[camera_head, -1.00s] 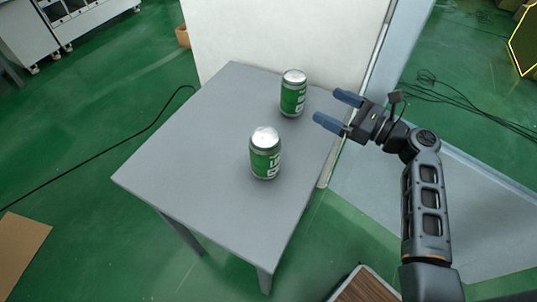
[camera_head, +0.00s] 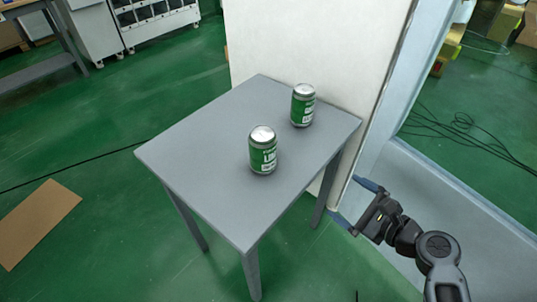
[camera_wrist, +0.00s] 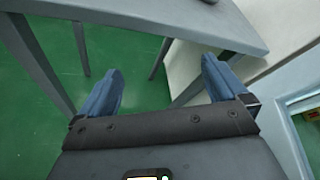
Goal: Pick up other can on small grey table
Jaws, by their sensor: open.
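Two green cans with silver tops stand upright on the small grey table (camera_head: 205,155) in the head view. The nearer can (camera_head: 263,152) is around the middle of the top. The farther can (camera_head: 303,106) stands behind it to the right, near the white panel. My gripper (camera_head: 357,205) is open and empty, right of the table and apart from both cans. In the wrist view, my gripper's two blue fingers (camera_wrist: 165,85) are spread, with green floor and table legs between them. A dark edge of a can shows at the top of that view; which can is unclear.
A white panel (camera_head: 315,45) stands behind the table. A pale raised floor with an edge (camera_head: 440,190) lies on the right, with black cables (camera_head: 455,125) beyond. Cardboard (camera_head: 38,222) lies on the floor at left. The left part of the tabletop is clear.

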